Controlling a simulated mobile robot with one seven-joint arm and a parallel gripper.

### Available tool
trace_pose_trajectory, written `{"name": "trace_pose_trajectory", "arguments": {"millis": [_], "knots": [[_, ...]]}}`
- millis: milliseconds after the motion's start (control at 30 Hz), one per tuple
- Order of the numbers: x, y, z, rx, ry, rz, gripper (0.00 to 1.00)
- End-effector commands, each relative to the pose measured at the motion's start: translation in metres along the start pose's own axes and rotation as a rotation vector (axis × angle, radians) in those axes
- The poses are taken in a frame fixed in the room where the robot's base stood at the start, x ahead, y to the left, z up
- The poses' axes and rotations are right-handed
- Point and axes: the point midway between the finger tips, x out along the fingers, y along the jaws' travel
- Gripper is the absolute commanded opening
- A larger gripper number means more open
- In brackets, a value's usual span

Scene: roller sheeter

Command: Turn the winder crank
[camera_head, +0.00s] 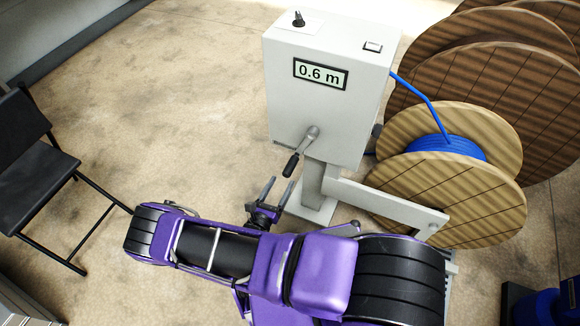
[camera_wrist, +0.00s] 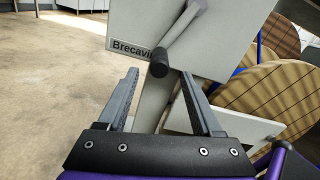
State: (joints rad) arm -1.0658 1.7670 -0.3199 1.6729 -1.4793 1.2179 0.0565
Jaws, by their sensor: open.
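The winder crank (camera_head: 302,148) sits on the front face of a light grey winder box (camera_head: 320,95). Its metal arm slopes down-left to a black handle. In the wrist view the crank arm (camera_wrist: 184,27) ends in the black handle (camera_wrist: 158,65), seen nearly end-on. My gripper (camera_head: 279,184) is open and empty, just below the handle in the head view. In the wrist view its two fingers (camera_wrist: 158,78) stand apart, with the handle showing between and beyond their tips. I see no contact with the handle.
The box display (camera_head: 320,74) reads 0.6 m. A blue cable (camera_head: 415,91) runs from the box to a wooden spool (camera_head: 465,198) at right. Large wooden reels (camera_head: 540,100) stand behind. A black chair (camera_head: 40,180) is at left. Floor between chair and box is clear.

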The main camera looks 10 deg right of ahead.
Motion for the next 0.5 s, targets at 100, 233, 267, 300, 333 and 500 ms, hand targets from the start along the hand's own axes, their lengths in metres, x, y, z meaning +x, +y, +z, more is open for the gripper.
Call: {"name": "trace_pose_trajectory", "arguments": {"millis": [100, 233, 267, 300, 333, 500], "knots": [[0.027, -0.001, -0.001, 0.001, 0.000, -0.003, 0.67], [0.051, -0.001, -0.001, 0.001, -0.001, -0.003, 0.67], [0.056, -0.001, -0.001, 0.001, 0.000, -0.003, 0.67], [0.061, -0.001, -0.001, 0.001, 0.000, -0.003, 0.67], [0.065, -0.001, -0.001, 0.001, 0.000, -0.002, 0.67], [0.077, 0.000, 0.000, 0.001, 0.000, -0.001, 0.67]]}}
